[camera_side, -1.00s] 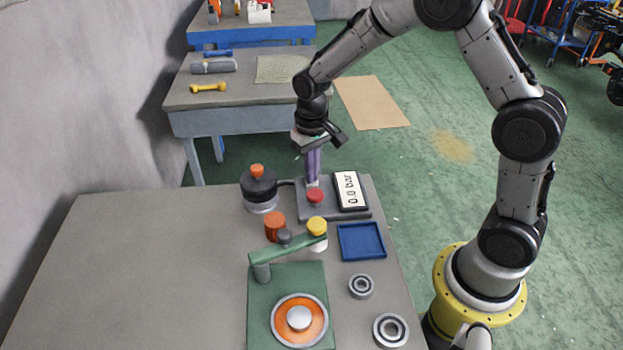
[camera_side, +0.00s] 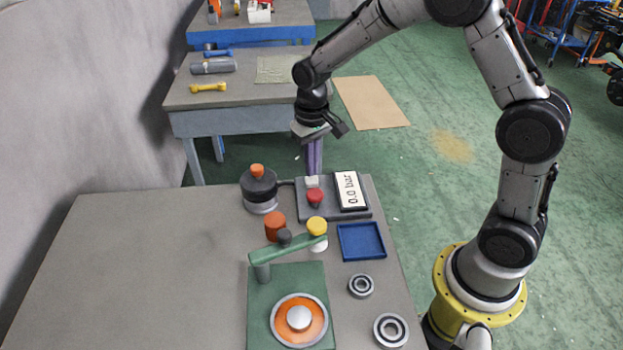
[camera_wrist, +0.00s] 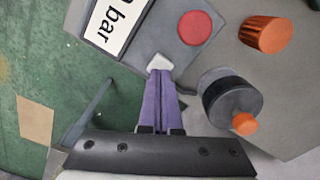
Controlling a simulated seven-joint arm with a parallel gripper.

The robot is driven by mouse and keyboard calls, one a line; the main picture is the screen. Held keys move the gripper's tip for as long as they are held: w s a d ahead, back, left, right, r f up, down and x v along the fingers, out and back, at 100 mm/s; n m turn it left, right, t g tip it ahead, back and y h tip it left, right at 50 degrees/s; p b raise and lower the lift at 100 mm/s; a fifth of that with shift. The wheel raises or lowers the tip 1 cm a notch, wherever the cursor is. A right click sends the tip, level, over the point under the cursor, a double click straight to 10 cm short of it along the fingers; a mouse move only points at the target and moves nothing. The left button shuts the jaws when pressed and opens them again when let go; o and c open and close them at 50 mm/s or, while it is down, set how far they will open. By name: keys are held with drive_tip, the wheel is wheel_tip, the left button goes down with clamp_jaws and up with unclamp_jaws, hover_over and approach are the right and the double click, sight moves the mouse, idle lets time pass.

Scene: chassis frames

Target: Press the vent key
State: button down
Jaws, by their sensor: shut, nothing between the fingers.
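The grey control box (camera_side: 345,212) stands at the far end of the bench, with a tilted display (camera_side: 350,191) reading "0.0 bar". A red round button (camera_side: 315,196) and a small pale key (camera_side: 312,181) sit on its left part; no label shows which one is the vent key. My gripper (camera_side: 313,173) is shut and empty, its purple fingers pointing down just behind the pale key. In the wrist view the fingertips (camera_wrist: 160,73) reach the edge of the pale key (camera_wrist: 159,62); I cannot tell whether they touch. The red button (camera_wrist: 195,28) is clear of them.
A black-and-grey cylinder with an orange knob (camera_side: 260,190) stands left of the box, joined by a short pipe. An orange cap (camera_side: 275,226), a green press with its arm (camera_side: 288,250), a blue tray (camera_side: 361,241) and two bearings (camera_side: 361,286) stand nearer.

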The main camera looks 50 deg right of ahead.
drive_tip(key=shift+r, duration=2.5)
drive_tip(key=shift+r, duration=0.15)
drive_tip(key=s+r+t, duration=0.4)
drive_tip(key=s+r, duration=0.6)
drive_tip(key=r, duration=0.4)
drive_tip(key=s+f+n+t, duration=0.1)
drive_tip(key=s+f+n, duration=0.2)
drive_tip(key=s, duration=1.1)
drive_tip(key=shift+s+a+f+t, duration=0.2)
drive_tip(key=shift+a+f+t, duration=0.05)
drive_tip(key=shift+f+t, duration=0.05)
